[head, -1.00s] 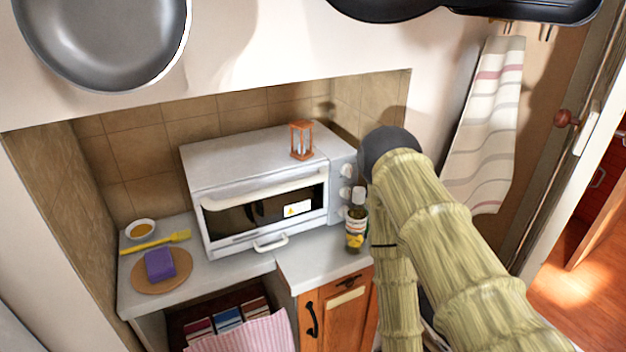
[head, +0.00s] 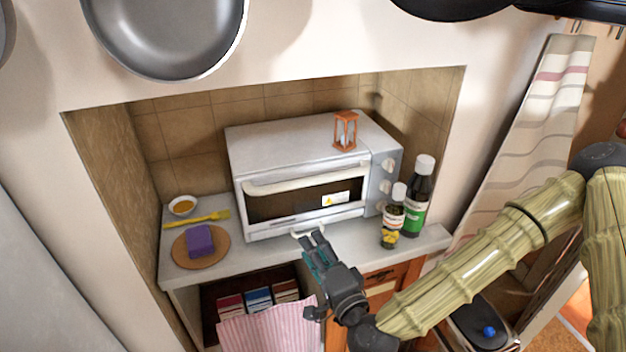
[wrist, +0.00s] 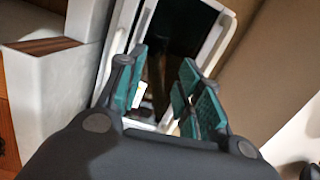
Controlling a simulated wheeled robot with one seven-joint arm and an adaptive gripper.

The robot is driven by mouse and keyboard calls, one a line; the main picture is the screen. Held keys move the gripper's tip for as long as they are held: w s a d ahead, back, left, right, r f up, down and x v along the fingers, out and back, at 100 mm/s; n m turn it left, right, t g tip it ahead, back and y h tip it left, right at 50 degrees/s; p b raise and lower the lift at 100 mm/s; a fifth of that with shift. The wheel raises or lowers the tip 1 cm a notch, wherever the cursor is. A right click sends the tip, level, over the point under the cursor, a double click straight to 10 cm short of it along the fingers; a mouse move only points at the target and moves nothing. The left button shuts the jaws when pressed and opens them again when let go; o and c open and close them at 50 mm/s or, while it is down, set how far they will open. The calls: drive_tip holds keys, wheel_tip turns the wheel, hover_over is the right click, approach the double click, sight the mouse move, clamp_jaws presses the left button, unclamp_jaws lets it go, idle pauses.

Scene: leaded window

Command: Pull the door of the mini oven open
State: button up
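The mini oven (head: 300,150) stands in the wall niche, silver-grey with knobs on its right side. Its door (head: 290,203) is closed, with a dark window and a long white handle (head: 305,182) across the top. A smaller white handle (head: 300,233) sits low at the front, partly hidden behind my gripper. My gripper (head: 312,243) is in front of the oven's lower edge, below the door handle. In the wrist view its teal-padded fingers (wrist: 162,88) are apart with nothing gripped between them. The dark oven window (wrist: 187,28) shows beyond them, tilted.
Two bottles, one brown (head: 393,220) and one with a green label (head: 416,195), stand right of the oven. An hourglass (head: 345,132) stands on top. A purple sponge (head: 200,240) on a round board (head: 186,256), yellow brush (head: 195,218) and small bowl (head: 182,206) are left.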

sight(313, 183)
wheel_tip(313, 183, up, 8)
drive_tip(key=w+d+m+t+h, duration=0.1)
drive_tip(key=w+d+m+t, duration=0.2)
drive_tip(key=p+x, duration=0.4)
drive_tip(key=x, duration=0.5)
drive_tip(key=shift+s+a, duration=0.1)
drive_tip(key=shift+a, duration=0.05)
drive_tip(key=shift+w+a+f+p, duration=0.1)
drive_tip(key=shift+w+a+p, duration=0.15)
drive_tip(key=shift+w, duration=0.3)
drive_tip(key=shift+d, duration=0.1)
clamp_jaws()
